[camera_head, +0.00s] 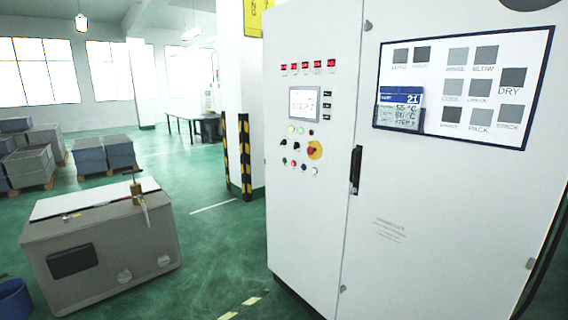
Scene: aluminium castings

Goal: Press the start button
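A tall white control cabinet (306,210) fills the middle and right of the head view. Its left door carries a small display screen (304,104), a row of red indicators above it, and several small round buttons below it. I cannot read which button is the start button. Neither of my grippers is in view.
A black door handle (356,170) sits right of the controls. A framed board (464,82) hangs on the right door. A grey box-like machine (100,243) stands at lower left, with a blue bucket (14,299) beside it. Striped posts (246,157) stand behind. Green floor lies clear between machine and cabinet.

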